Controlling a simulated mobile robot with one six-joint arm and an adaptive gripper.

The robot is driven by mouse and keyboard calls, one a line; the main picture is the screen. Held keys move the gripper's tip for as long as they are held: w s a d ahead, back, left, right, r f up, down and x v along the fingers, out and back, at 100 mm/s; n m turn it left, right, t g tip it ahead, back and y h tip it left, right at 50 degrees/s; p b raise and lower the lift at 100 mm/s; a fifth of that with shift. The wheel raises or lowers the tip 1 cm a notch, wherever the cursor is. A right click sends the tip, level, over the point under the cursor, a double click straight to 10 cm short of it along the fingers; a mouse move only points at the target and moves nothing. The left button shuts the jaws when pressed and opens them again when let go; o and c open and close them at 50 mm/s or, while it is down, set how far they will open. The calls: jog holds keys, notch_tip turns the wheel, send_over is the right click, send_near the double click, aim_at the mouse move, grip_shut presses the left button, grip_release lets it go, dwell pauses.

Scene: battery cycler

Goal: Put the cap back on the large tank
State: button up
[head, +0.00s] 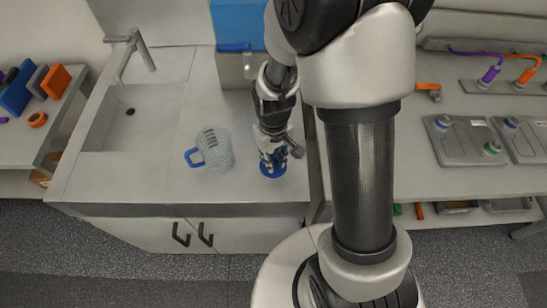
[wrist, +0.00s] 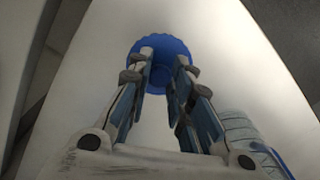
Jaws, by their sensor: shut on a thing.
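A round blue cap (head: 272,172) with a scalloped rim is at the fingertips of my gripper (head: 272,155), low over the counter by the sink. In the wrist view, the two fingers (wrist: 163,62) close on the raised middle of the blue cap (wrist: 160,45). Whether the cap touches the counter is hard to tell. A blue tank-like box (head: 238,22) stands at the back of the counter, cut off by the top edge and partly behind my arm. Its top opening is out of view.
A clear measuring jug (head: 213,150) with a blue handle stands left of my gripper; its side shows in the wrist view (wrist: 240,130). A sink (head: 130,115) with a tap lies further left. A bench with grey batteries (head: 463,140) is on the right. The front counter (head: 130,185) is clear.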

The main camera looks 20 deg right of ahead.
jog(key=shift+f, duration=0.15)
jog(key=o, duration=0.8)
jog(key=s+r+t+p, duration=0.1)
jog(key=s+r+p, duration=0.15)
jog(key=r, duration=0.85)
jog(key=s+r+t+p, duration=0.1)
jog(key=s+r+p, duration=0.15)
jog(key=r, duration=0.95)
jog(key=s+r+m+t, duration=0.1)
jog(key=s+r+t, duration=0.1)
jog(key=s+r, duration=0.4)
jog(key=s+b, duration=0.1)
jog(key=s, duration=0.3)
jog(key=shift+r+m+t, duration=0.15)
jog(key=shift+m+t, duration=0.15)
jog(key=shift+m, duration=0.1)
jog(key=shift+o, duration=0.2)
jog(key=shift+w, duration=0.1)
